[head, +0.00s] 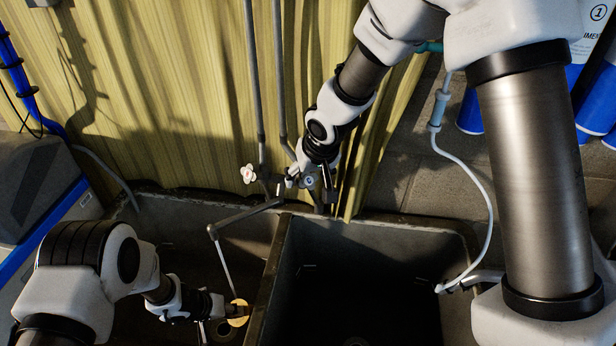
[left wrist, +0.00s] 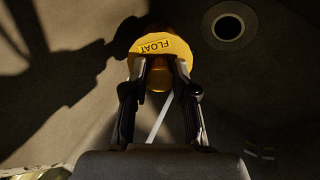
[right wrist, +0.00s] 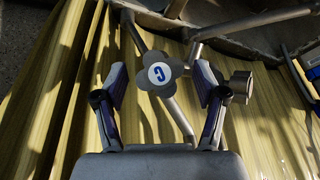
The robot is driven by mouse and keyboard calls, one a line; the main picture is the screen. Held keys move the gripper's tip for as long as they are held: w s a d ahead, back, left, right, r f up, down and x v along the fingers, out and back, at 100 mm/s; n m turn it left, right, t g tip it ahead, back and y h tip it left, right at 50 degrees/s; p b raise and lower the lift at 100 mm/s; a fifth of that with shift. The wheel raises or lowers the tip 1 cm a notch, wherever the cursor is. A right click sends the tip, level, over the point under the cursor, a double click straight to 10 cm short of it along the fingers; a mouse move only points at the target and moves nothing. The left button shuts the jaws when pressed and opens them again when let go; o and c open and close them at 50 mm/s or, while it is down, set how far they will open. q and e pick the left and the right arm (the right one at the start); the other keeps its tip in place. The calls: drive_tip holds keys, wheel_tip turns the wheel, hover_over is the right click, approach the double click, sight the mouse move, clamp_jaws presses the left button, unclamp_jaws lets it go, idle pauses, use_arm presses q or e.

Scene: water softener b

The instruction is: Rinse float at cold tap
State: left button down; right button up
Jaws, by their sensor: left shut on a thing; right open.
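The yellow float (head: 240,320), marked FLOAT in the left wrist view (left wrist: 160,47), is in the left basin. My left gripper (head: 226,307) is shut on it, with fingers (left wrist: 160,80) on both sides of its narrower part. A thin pale stream (head: 225,265) runs from the spout (head: 213,232) down to the float. The cold tap handle (right wrist: 158,75), a grey cross with a blue C, also shows in the head view (head: 310,181). My right gripper (right wrist: 160,92) is open with its fingers either side of this handle; contact cannot be told.
A second tap handle (head: 248,173) with a reddish centre stands left of the cold tap. A divider (head: 268,275) separates the left basin from the empty-looking, dark right basin (head: 350,290). A drain (left wrist: 228,27) lies near the float. A pale hose (head: 480,190) hangs at the right.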

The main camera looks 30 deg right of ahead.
drive_tip(key=c, duration=1.1)
drive_tip(key=m+y+p, duration=0.1)
drive_tip(key=p, duration=0.5)
drive_tip(key=r+m+y+p, duration=0.1)
drive_tip(key=p, duration=0.6)
drive_tip(key=shift+d+t, duration=0.15)
drive_tip(key=shift+t, duration=0.15)
drive_tip(key=shift+c, duration=0.2)
drive_tip(key=shift+f, duration=0.55)
drive_tip(key=o, duration=1.1)
drive_tip(key=shift+r, duration=0.1)
use_arm(q)
wheel_tip(320, 180, up, 13)
use_arm(e)
drive_tip(key=shift+o, duration=0.2)
use_arm(q)
drive_tip(key=shift+f, duration=0.1)
use_arm(e)
drive_tip(key=v, duration=0.7)
